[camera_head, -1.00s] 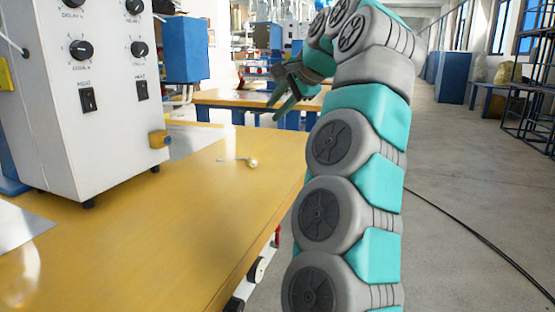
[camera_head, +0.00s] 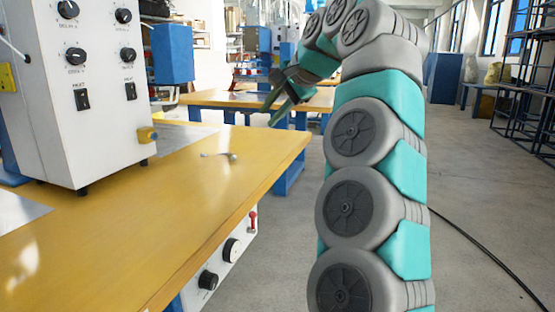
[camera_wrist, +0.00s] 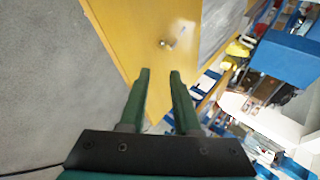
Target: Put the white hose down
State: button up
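My gripper (camera_head: 276,102) is raised beyond the near table's right end in the head view, fingers pointing down and left. In the wrist view my gripper (camera_wrist: 160,76) has its two green fingers apart, with nothing between them. I see no hose in its grasp. A small pale, shiny piece with a rounded end (camera_head: 233,156) lies on the yellow table (camera_head: 150,235). It also shows in the wrist view (camera_wrist: 168,44), past the fingertips and apart from them. It is too small to tell whether it is the white hose.
A white control box (camera_head: 85,115) with knobs and switches stands on the table's left, with a yellow-tipped fitting (camera_head: 147,135) on its side. Knobs and a red switch (camera_head: 253,221) sit under the table edge. A black cable (camera_head: 490,255) crosses the open floor at right.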

jog(key=s+d+f+n+g+h+p, duration=0.1)
jog(key=s+d+f, duration=0.4)
jog(key=s+f, duration=0.6)
jog(key=s+d+f+n+g+h+p, duration=0.2)
jog(key=s+f, duration=0.9)
jog(key=s, duration=0.8)
jog(key=s+d+f+n+g+h+p, duration=0.2)
jog(key=s+d+f+n+g, duration=0.3)
jog(key=s+d+f, duration=0.4)
jog(key=s+f+h, duration=0.1)
jog(key=s+f, duration=0.1)
jog(key=s, duration=0.3)
jog(key=shift+s+f+n+g, duration=0.15)
jog(key=shift+s+n+g, duration=0.15)
jog(key=shift+s+g, duration=0.1)
